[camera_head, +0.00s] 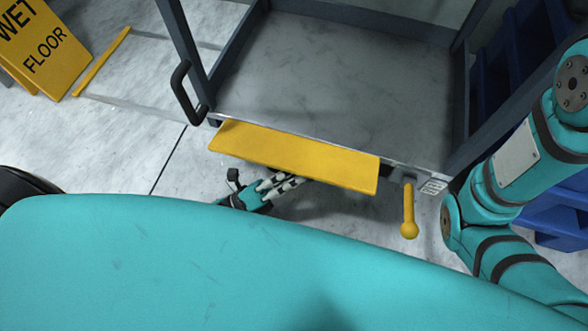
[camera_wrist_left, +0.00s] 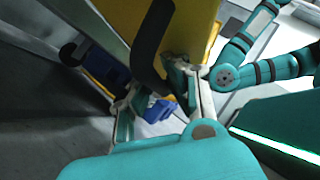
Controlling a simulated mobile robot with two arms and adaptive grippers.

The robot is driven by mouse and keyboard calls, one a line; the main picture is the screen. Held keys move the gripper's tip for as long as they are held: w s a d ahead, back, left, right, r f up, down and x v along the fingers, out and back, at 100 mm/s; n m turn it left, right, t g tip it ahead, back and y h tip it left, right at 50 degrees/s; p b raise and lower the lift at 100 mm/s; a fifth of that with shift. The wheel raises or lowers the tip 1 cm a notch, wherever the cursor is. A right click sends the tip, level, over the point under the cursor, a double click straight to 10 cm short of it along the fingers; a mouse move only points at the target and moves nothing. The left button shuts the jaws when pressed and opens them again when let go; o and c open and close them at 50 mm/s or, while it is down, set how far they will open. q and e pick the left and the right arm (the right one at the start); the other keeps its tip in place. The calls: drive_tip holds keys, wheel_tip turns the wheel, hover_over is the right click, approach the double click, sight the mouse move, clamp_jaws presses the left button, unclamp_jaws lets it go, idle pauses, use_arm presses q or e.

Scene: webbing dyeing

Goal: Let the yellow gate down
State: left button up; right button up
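The yellow gate (camera_head: 295,157) is a flat plate along the front edge of the grey cart. It extends outward from that edge; its exact tilt is hard to tell. A yellow lever with a round knob (camera_head: 409,212) is at its right end. My left gripper (camera_head: 283,184) is low at the gate's outer edge, with its tips partly hidden by the plate. In the left wrist view the gripper (camera_wrist_left: 160,88) has its fingers apart, with a yellow surface (camera_wrist_left: 203,28) just beyond; contact cannot be told. My right gripper is out of view.
The cart (camera_head: 340,75) has a bare grey deck, dark posts and a black handle (camera_head: 182,92) at its left. A yellow wet floor sign (camera_head: 42,50) stands at upper left. Blue racks (camera_head: 490,95) are at right. A dark curved bar (camera_wrist_left: 153,45) crosses the wrist view.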

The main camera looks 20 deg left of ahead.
use_arm(q)
drive_tip(key=o, duration=0.4)
drive_tip(key=shift+s+f, duration=0.2)
drive_tip(key=shift+s, duration=0.05)
drive_tip(key=shift+o, duration=0.3)
drive_tip(key=shift+w+r, duration=0.1)
drive_tip(key=shift+a, duration=0.2)
drive_tip(key=s+a, duration=0.8)
drive_tip(key=a, duration=0.2)
drive_tip(key=shift+f, duration=0.3)
